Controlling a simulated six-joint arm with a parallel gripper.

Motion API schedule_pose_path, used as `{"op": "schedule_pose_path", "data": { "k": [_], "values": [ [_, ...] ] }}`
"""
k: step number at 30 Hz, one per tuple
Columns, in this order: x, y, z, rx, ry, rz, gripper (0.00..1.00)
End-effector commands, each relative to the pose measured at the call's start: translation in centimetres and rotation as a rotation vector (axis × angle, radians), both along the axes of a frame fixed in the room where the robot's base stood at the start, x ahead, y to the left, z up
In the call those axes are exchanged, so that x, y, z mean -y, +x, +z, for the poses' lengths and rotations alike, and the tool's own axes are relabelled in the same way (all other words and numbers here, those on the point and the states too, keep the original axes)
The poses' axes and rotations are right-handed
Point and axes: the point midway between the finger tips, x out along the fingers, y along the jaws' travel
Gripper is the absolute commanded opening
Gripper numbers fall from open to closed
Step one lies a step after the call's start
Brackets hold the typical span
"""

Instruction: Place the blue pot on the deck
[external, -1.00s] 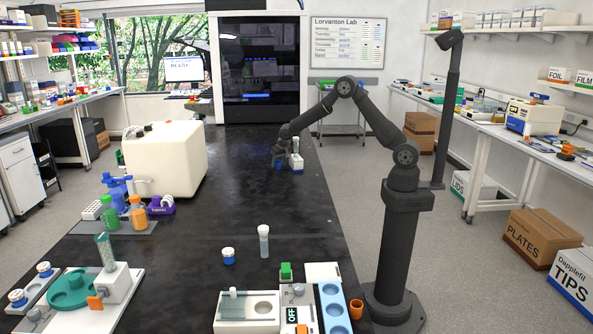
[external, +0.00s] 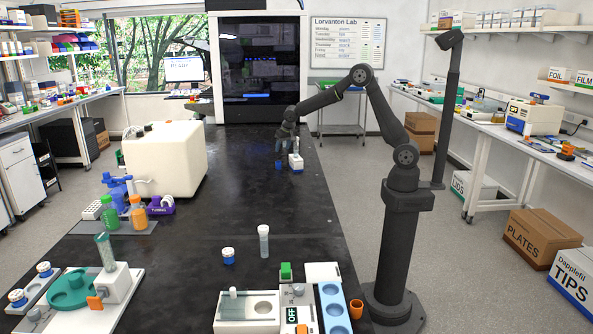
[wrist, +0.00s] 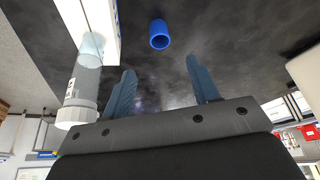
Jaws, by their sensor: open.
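The blue pot (external: 279,165) stands on the black bench at its far end, beside a small white unit with a blue base (external: 297,164). In the wrist view the pot (wrist: 159,36) shows beyond the fingertips, roughly centred between them and apart from both. My gripper (external: 282,150) is above the pot in the external view. Its two blue-grey fingers (wrist: 158,65) are spread with nothing between them. Which surface is the deck I cannot tell for certain.
A clear tube with a white cap (wrist: 82,95) stands by the white unit, close to the left finger. A large cream tank (external: 165,160) stands to the left on the bench. The mid-bench is mostly clear.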

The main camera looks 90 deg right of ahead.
Motion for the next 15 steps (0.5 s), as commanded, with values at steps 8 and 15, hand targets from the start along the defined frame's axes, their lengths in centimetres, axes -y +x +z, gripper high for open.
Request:
{"op": "schedule_pose_path", "data": {
  "k": [8, 15],
  "values": [
    [-0.2, -0.1, 0.7, 0.002, -0.001, 0.0, 0.55],
    [-1.4, -1.2, 4.5, 0.002, 0.0, -0.001, 0.55]
  ]
}}
